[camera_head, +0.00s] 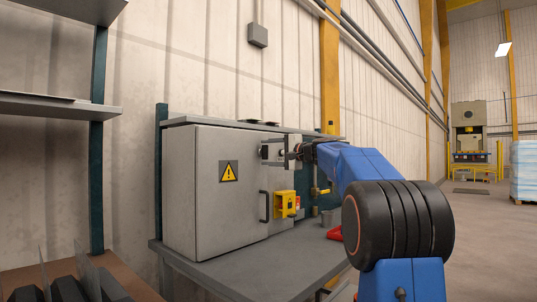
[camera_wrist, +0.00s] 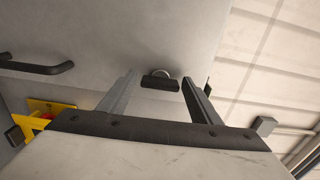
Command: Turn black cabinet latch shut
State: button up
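The grey cabinet (camera_head: 215,220) with a yellow warning sign stands on a grey bench. The black latch (camera_wrist: 160,83) is a short bar on a round metal base, lying nearly level across the wrist picture. In the head view the latch (camera_head: 264,152) is a small dark piece at the upper right of the cabinet front. My gripper (camera_head: 281,151) is right at it. In the wrist view my gripper (camera_wrist: 158,80) is open, one finger on each side of the latch, with gaps showing. I cannot tell the fingers' depth relative to it.
A black door handle (camera_head: 264,206) sits below the latch; a yellow box (camera_head: 286,204) with a red part is to its right. A red object (camera_head: 335,233) lies on the bench (camera_head: 245,273). Shelves (camera_head: 45,105) stand at left. Open floor (camera_head: 487,235) lies at right.

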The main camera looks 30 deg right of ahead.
jog(key=shift+o, duration=0.2)
jog(key=v, duration=1.7)
jog(key=shift+s, duration=0.2)
